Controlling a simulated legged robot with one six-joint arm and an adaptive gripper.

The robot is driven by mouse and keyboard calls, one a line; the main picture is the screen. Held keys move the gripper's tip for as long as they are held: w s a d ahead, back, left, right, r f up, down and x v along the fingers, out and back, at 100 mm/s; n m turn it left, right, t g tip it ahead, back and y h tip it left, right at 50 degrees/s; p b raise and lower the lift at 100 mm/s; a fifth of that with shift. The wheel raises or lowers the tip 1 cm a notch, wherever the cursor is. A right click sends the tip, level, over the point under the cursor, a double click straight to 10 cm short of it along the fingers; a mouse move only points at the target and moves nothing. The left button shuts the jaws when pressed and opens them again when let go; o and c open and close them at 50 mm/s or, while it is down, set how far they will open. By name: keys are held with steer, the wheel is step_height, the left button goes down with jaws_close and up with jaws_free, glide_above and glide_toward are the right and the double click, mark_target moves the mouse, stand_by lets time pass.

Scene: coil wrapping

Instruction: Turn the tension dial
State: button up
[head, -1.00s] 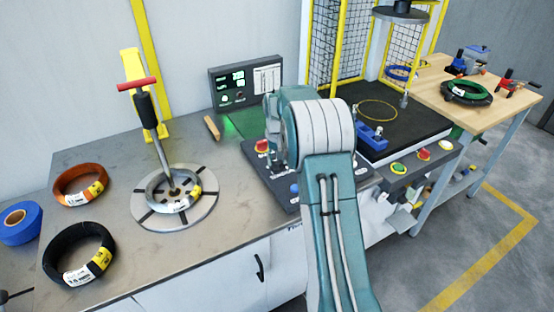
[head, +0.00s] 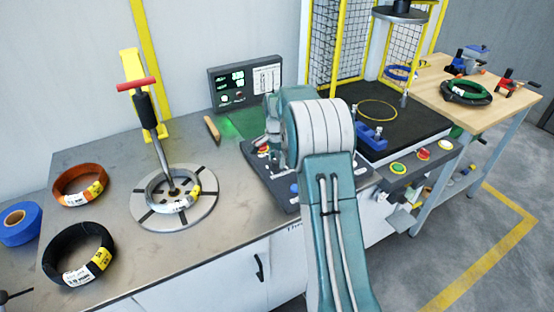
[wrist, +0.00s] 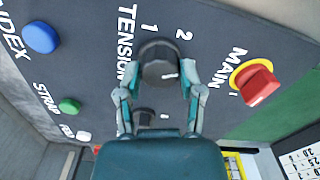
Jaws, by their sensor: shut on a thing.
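The tension dial (wrist: 158,56) is a round black knob with a white mark, on the dark control panel (wrist: 95,50) in the wrist view. The word TENSION and the numerals 1 and 2 are printed around it. My gripper (wrist: 161,76) is shut on the dial, one finger on each side. In the head view my gripper (head: 272,128) is over the control panel (head: 262,172), partly hidden by my arm. The dial cannot be made out there.
The red MAIN switch (wrist: 257,82) sits right of the dial; a blue button (wrist: 40,37) and a green button (wrist: 69,105) are left. A lower black knob (wrist: 145,117) is close to my gripper. In the head view, wire coils (head: 78,254) and a display box (head: 246,85) share the bench.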

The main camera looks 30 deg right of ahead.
mark_target(276, 160)
steer(key=shift+a+f+m, duration=0.1)
steer(key=shift+f+m, duration=0.05)
steer(key=shift+m, duration=1)
steer(key=shift+f+m, duration=0.1)
steer(key=shift+m, duration=1.05)
steer(key=o, duration=1.2)
steer(key=shift+c, duration=0.2)
steer(key=shift+r, duration=0.1)
step_height(276, 160, up, 12)
